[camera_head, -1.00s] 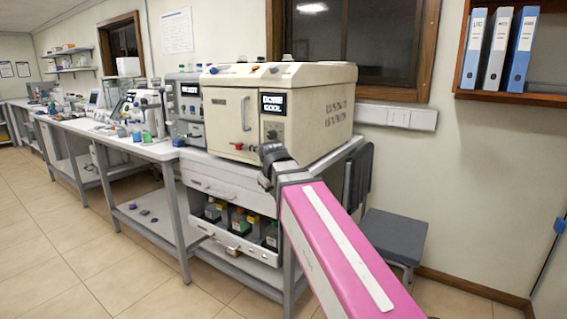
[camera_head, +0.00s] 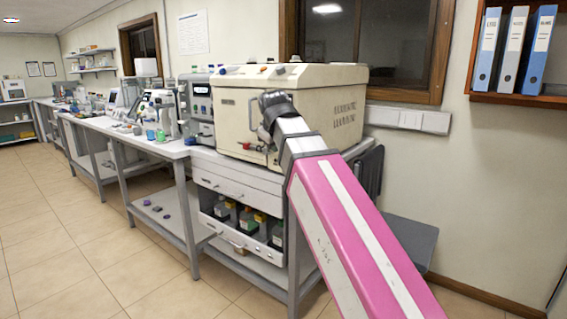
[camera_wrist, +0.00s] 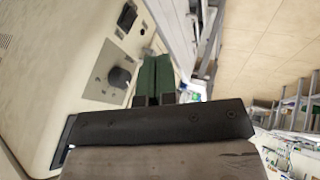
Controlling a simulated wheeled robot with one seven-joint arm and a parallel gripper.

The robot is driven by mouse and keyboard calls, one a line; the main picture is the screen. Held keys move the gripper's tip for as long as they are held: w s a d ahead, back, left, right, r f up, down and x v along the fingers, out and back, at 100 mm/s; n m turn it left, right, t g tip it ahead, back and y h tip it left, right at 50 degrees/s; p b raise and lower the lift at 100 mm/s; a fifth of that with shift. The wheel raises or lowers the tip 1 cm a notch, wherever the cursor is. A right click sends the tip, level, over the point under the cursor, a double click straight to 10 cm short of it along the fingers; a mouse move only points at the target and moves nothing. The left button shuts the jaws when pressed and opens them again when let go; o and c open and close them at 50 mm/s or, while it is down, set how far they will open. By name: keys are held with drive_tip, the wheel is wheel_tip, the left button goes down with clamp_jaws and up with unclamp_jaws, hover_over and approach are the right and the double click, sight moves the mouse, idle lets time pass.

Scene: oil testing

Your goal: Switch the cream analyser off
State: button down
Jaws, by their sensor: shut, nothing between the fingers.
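The cream analyser (camera_head: 237,115) is a large cream box on the bench in the head view. My arm crosses its front right part and hides the display and the control panel. The wrist view shows the analyser's cream front (camera_wrist: 62,60) at a slant. It has a grey plate with a black knob (camera_wrist: 119,77), and a small black switch-like part (camera_wrist: 127,17) farther up. My gripper (camera_wrist: 155,58) has its green fingers together and empty, just right of the knob in the picture and apparently apart from it. In the head view its fingertips are hidden behind the wrist.
A grey instrument (camera_head: 196,105) stands left of the analyser. Below is an open drawer (camera_head: 240,237) with several bottles. A dark chair (camera_head: 408,240) stands at the right by the wall. The tiled floor at the left front (camera_head: 70,230) is clear.

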drive_tip(key=shift+f, duration=0.1)
drive_tip(key=w+d+f, duration=0.2)
drive_tip(key=w+f, duration=0.6)
drive_tip(key=w, duration=0.1)
drive_tip(key=shift+d+f, duration=0.15)
drive_tip(key=shift+f, duration=0.15)
idle(0.5)
drive_tip(key=shift+w+d+f, duration=0.1)
drive_tip(key=shift+w+d, duration=0.05)
idle(0.3)
